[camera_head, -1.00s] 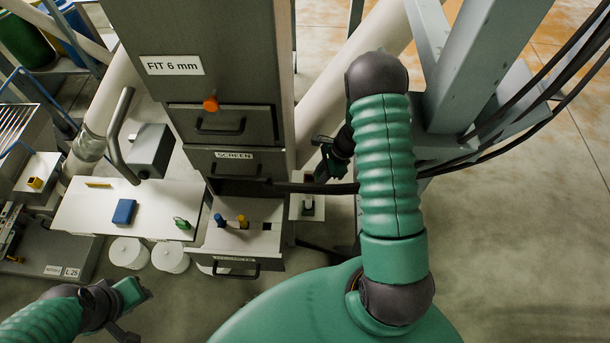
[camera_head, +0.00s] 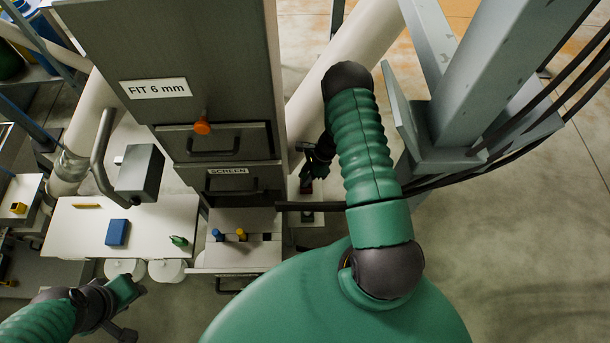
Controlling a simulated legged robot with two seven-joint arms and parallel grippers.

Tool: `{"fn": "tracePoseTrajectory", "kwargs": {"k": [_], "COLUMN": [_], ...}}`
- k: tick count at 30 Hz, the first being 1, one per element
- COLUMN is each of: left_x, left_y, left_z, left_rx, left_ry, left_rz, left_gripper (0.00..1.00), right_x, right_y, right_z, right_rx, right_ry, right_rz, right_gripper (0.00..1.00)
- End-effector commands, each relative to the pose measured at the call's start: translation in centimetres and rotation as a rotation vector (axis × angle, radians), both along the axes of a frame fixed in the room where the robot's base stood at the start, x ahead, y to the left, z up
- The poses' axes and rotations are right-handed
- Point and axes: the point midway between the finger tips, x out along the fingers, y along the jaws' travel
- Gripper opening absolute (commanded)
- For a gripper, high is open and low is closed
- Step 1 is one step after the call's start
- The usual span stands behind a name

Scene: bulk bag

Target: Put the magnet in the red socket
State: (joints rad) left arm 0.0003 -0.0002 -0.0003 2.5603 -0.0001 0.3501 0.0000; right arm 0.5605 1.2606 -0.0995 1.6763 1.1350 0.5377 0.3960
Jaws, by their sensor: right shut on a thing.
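My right gripper (camera_head: 307,176) is small and partly hidden behind my arm, right of the grey cabinet. It is shut on a small dark, reddish thing (camera_head: 306,187), apparently the magnet, just above a pale stand (camera_head: 305,218). Whether it still touches the stand I cannot tell. The open drawer (camera_head: 235,257) at the cabinet's foot holds a blue-topped piece (camera_head: 218,235) and a yellow-topped piece (camera_head: 241,234). A dark empty opening (camera_head: 267,237) lies right of them. I cannot make out a red colour on this socket. My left gripper (camera_head: 132,308) is open and empty at the lower left.
A white table (camera_head: 80,228) left of the drawer carries a blue block (camera_head: 117,232) and a green item (camera_head: 179,240). A grey steel column (camera_head: 470,80) stands on the right. Floor at lower right is clear.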

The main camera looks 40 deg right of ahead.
Motion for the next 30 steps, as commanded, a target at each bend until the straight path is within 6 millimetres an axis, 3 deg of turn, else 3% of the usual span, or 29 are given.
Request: {"fn": "tracePoseTrajectory", "kwargs": {"k": [4, 5, 10, 20, 23, 30], "left_x": [0.0, 0.0, 0.0, 0.0, 0.0, 0.0], "left_y": [0.0, 0.0, 0.0, 0.0, 0.0, 0.0], "left_z": [0.0, 0.0, 0.0, -0.1, -0.3, -0.9], "left_rx": [0.0, 0.0, 0.0, 0.0, 0.0, 0.0], "left_ry": [0.0, 0.0, 0.0, 0.0, 0.0, 0.0], "left_rz": [-0.001, -0.001, -0.001, 0.0, 0.0, -0.001], "left_gripper": [0.34, 0.34, 0.34, 0.34, 0.34, 0.34], "right_x": [0.0, 0.0, 0.0, 0.0, -0.2, -1.3], "right_y": [-0.1, -0.1, -0.1, -0.2, -0.8, -2.8], "right_z": [0.1, 0.1, 0.1, 0.5, 1.8, 7.4], "right_rx": [-0.002, -0.002, -0.002, -0.003, -0.004, -0.005], "right_ry": [-0.003, -0.002, -0.002, -0.003, -0.005, -0.006], "right_rz": [-0.002, -0.002, -0.002, -0.001, -0.003, -0.002], "right_gripper": [0.0, 0.23, 0.44, 0.44, 0.44, 0.44]}}
